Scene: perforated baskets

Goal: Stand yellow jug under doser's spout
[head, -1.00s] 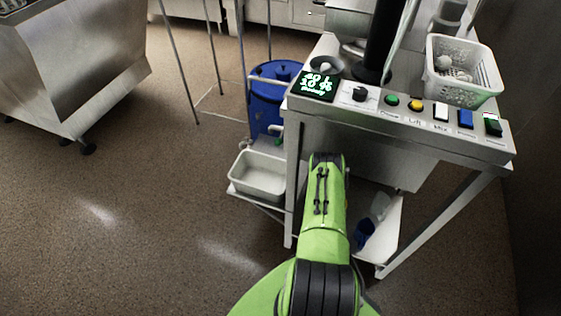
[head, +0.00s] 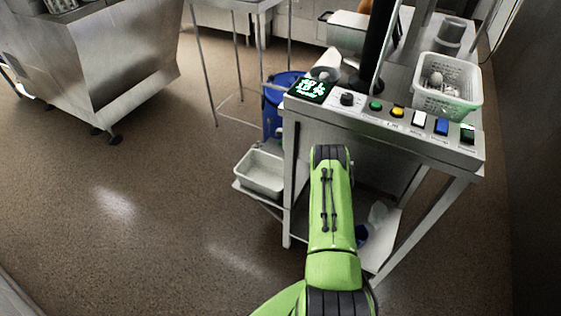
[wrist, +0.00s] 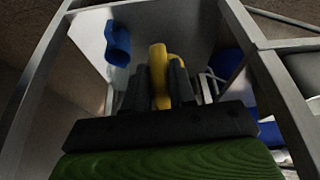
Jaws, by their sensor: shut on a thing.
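The yellow jug (wrist: 158,72) shows only as a narrow yellow part between the two dark fingers of my gripper (wrist: 159,85) in the wrist view. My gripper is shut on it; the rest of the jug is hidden. In the head view my green arm reaches under the steel counter and hides both gripper and jug. A blue drum (head: 270,118), which may be the doser, stands behind the counter's left side. Its spout is not clear now. A blue drum-like shape (wrist: 232,62) also shows right of my gripper in the wrist view.
A pale tray (head: 262,173) sits low at the counter's left. A blue jug (wrist: 117,42) is left of my gripper, near the lower shelf (head: 385,235). Counter legs stand close on both sides. A white perforated basket (head: 447,92) is on top. Floor at left is clear.

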